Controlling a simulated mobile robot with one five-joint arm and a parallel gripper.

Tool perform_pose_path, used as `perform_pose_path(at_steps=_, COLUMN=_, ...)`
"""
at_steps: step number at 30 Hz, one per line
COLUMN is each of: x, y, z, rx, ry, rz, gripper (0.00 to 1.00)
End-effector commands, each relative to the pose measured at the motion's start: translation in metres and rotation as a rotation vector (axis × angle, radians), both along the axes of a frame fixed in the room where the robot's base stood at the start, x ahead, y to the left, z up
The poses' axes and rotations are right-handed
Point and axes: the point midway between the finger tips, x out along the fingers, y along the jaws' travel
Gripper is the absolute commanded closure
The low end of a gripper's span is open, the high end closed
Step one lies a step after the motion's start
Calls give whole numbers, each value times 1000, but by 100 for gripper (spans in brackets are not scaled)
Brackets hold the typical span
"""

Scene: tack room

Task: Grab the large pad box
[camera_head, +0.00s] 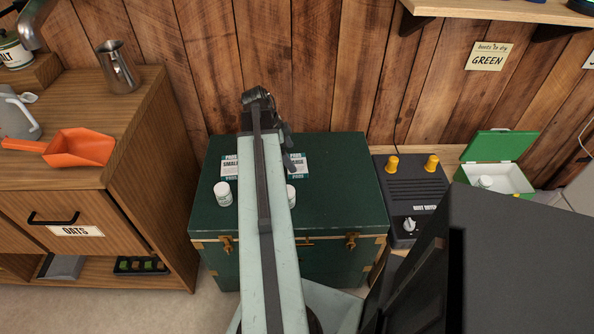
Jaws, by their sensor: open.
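Two white-and-teal labelled parts show on the lid of a dark green trunk (340,205). The left one (230,165) reads "SMALL". The right one (299,164) carries "PADS" lettering, and my arm hides part of it. My arm covers the space between them, so I cannot tell for sure which is the large pad box. My gripper (288,150) is dark, open, and seen from above at the far end of my arm, at the left edge of the right label. Its fingertips are mostly hidden, and no held object shows.
A white jar (222,193) stands on the trunk left of my arm; another (291,196) is partly hidden right of it. A boot dryer (412,200) and an open green box (495,165) stand right. A wooden cabinet (150,150) stands left. A plank wall is behind.

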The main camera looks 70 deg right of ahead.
Motion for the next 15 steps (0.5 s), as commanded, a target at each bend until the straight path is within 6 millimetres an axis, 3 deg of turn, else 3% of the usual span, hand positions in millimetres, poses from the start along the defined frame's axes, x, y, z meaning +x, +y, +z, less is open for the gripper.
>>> perform_pose_path(at_steps=4, x=-3, y=-2, z=-11, rx=0, ry=0, rz=-1, gripper=0)
perform_pose_path(at_steps=10, x=-14, y=-9, z=-46, rx=0, ry=0, rz=-1, gripper=0)
perform_pose_path(at_steps=15, x=-18, y=-11, z=-48, rx=1, ry=0, rz=0, gripper=0)
